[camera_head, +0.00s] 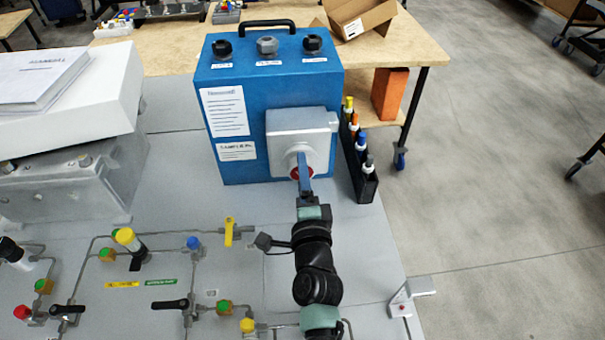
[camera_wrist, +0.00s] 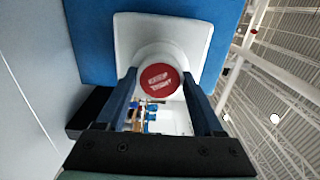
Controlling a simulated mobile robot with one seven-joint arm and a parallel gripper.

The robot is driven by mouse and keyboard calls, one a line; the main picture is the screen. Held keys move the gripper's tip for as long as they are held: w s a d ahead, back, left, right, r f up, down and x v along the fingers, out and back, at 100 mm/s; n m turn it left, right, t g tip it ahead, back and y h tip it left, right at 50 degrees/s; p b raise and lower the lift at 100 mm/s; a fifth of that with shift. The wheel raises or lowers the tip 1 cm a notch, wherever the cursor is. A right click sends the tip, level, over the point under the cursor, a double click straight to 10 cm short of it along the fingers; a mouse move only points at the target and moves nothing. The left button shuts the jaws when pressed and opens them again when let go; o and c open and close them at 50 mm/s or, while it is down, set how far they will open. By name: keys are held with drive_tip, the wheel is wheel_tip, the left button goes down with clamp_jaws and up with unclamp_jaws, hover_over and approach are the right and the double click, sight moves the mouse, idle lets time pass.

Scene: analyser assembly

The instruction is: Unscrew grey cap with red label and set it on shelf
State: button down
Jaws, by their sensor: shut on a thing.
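The grey cap with the red label (camera_wrist: 160,79) faces the wrist camera, in front of the pale grey housing (camera_wrist: 128,38). In the head view the housing (camera_head: 300,122) is on the front of the blue analyser (camera_head: 240,90), and the red edge of the cap (camera_head: 294,172) shows beside my fingers. My gripper (camera_head: 304,165) has its blue fingers on either side of the cap, shut on it. I cannot tell whether the cap is still threaded on. A wooden shelf (camera_head: 378,113) lies below the tabletop behind the analyser.
A black rack (camera_head: 362,183) with several coloured-top items stands close right of the analyser. An orange block (camera_head: 390,92) is on the shelf. Piping with valves (camera_head: 125,237) covers the front left bench. A white box (camera_head: 110,105) with papers is at left. Open floor lies right.

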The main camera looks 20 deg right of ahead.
drive_tip(key=n+b, duration=1)
drive_tip(key=n, duration=1.4)
drive_tip(key=shift+s+f, duration=0.1)
drive_tip(key=shift+f, duration=0.05)
drive_tip(key=shift+c, duration=0.7)
unclamp_jaws()
